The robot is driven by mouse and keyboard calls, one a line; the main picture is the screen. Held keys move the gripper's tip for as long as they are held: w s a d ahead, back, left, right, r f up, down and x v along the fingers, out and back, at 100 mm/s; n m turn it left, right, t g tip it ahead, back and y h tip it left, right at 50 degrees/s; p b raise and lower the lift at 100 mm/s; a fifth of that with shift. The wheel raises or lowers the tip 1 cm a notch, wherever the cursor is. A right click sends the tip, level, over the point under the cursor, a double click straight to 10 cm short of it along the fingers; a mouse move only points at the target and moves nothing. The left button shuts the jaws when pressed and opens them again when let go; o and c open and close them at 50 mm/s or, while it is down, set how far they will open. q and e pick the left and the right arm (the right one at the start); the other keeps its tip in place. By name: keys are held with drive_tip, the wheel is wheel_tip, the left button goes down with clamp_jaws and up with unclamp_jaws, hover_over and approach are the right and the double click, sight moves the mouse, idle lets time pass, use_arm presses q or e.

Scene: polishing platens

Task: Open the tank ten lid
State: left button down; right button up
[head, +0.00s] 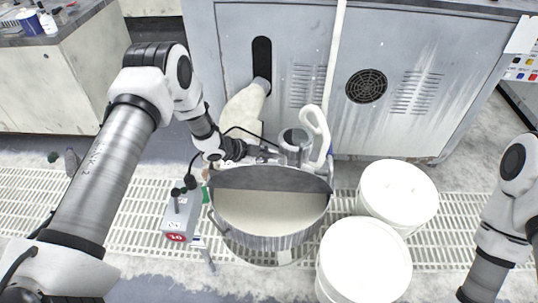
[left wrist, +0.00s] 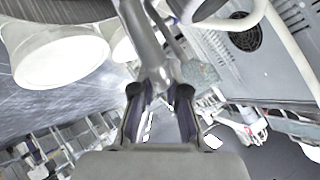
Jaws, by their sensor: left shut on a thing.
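The round metal tank (head: 270,241) stands in the middle of the head view, with a cream surface showing inside its open front part. A grey half-round lid panel (head: 268,178) is at its back edge; its exact tilt is hard to tell. A grey box with a red "10" label (head: 176,237) stands at the tank's left. My left gripper (head: 252,153) is behind the tank's back edge. In the left wrist view its fingers (left wrist: 160,100) are shut on a metal bar (left wrist: 146,45), which looks like a lid handle. My right gripper is out of view.
Two white lidded buckets (head: 398,190) (head: 364,262) stand close on the tank's right. A curved white pipe (head: 316,130) and a grey machine cabinet (head: 420,90) are behind it. Floor grating (head: 120,205) is open at the left.

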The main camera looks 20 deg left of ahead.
use_arm(q)
drive_tip(key=c, duration=1.2)
unclamp_jaws()
drive_tip(key=v, duration=1.2)
drive_tip(key=shift+s, duration=0.1)
